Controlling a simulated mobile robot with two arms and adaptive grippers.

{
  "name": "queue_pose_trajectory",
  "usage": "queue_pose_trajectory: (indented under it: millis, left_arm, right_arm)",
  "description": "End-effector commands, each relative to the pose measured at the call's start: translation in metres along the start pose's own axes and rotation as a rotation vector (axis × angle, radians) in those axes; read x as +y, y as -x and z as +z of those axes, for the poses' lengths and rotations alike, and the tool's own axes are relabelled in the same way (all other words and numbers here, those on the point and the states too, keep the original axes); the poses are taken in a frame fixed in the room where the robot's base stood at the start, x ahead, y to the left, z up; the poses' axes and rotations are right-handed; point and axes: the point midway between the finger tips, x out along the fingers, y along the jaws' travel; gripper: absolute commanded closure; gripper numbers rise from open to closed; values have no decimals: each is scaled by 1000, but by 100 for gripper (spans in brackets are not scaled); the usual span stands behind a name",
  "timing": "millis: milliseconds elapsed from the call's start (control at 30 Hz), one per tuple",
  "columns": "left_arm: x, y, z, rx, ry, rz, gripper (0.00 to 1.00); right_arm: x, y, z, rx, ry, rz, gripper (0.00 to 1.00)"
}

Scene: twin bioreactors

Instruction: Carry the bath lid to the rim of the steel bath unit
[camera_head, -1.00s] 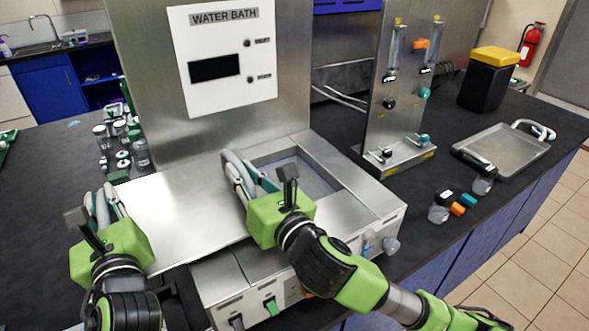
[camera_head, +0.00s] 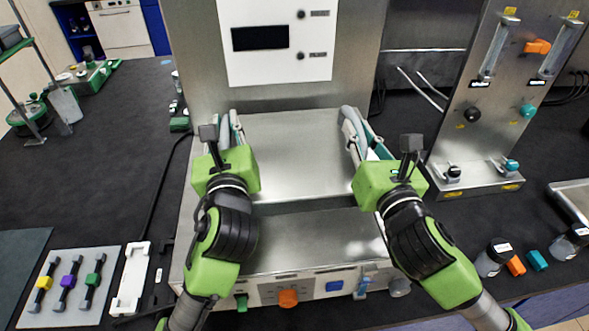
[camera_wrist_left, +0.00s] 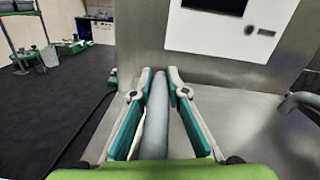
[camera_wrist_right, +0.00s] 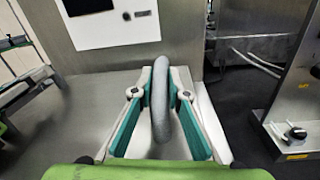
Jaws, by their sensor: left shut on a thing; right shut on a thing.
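The bath lid (camera_head: 290,150) is a flat steel plate with a grey bar handle near each side. It lies over the top of the steel bath unit (camera_head: 315,240) and hides the basin opening; I cannot tell whether it touches the rim. My left gripper (camera_head: 226,128) is shut on the left handle, which runs between its fingers in the left wrist view (camera_wrist_left: 155,115). My right gripper (camera_head: 355,132) is shut on the right handle, a curved grey bar in the right wrist view (camera_wrist_right: 160,105).
The water bath panel (camera_head: 275,40) stands upright behind the lid. A steel flowmeter stand (camera_head: 480,140) is close on the right. Small jars (camera_head: 493,257) and coloured blocks lie at the right front. A mat with several coloured clips (camera_head: 68,290) lies at the left front.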

Motion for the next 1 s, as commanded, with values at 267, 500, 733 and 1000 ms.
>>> queue_pose_trajectory:
  millis: [267, 500, 733, 1000]
  left_arm:
    - [1, -1, 2, -4, -1, 4, 100]
    - [2, -1, -1, -4, -1, 3, 100]
    - [3, -1, -9, -4, -1, 3, 100]
    - [6, -1, -22, -4, -1, 3, 100]
  right_arm:
    - [2, 1, 3, -6, -1, 6, 100]
    - [2, 1, 0, -6, -1, 6, 100]
    - [0, 1, -8, -6, -1, 6, 100]
    - [-2, 1, -21, -6, -1, 6, 100]
